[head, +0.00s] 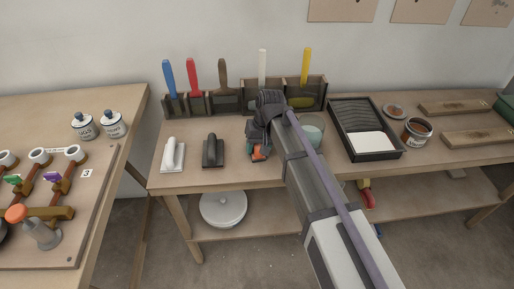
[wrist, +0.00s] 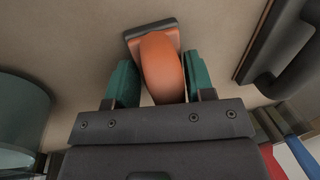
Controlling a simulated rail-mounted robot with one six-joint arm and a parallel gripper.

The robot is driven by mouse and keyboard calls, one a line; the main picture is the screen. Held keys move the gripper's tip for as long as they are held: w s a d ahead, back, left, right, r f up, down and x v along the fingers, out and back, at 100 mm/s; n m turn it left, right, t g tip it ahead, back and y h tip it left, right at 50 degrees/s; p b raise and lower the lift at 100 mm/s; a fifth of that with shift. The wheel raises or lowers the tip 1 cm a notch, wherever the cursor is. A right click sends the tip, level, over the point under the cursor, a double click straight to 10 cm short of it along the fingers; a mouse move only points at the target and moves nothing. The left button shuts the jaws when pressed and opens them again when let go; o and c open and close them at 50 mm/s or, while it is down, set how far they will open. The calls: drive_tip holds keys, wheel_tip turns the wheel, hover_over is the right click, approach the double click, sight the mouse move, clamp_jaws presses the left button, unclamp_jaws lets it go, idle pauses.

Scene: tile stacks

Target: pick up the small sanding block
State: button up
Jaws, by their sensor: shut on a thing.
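The small sanding block (wrist: 160,65) has a rounded orange grip on a dark grey rectangular base. In the wrist view my gripper (wrist: 161,78) has its two teal fingers on either side of the orange grip, shut on it.
A black-handled float (head: 212,151) and a white one (head: 173,155) lie to the left. A glass jar (head: 312,133) stands close on the right, partly behind my arm. Behind is a dark holder (head: 228,103) with colored-handled tools. A paint tray (head: 368,112) is further right.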

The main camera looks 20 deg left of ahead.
drive_tip(key=shift+r, duration=0.1)
wheel_tip(320, 180, up, 10)
drive_tip(key=p, duration=1)
drive_tip(key=shift+r, duration=0.1)
drive_tip(key=shift+f, duration=0.2)
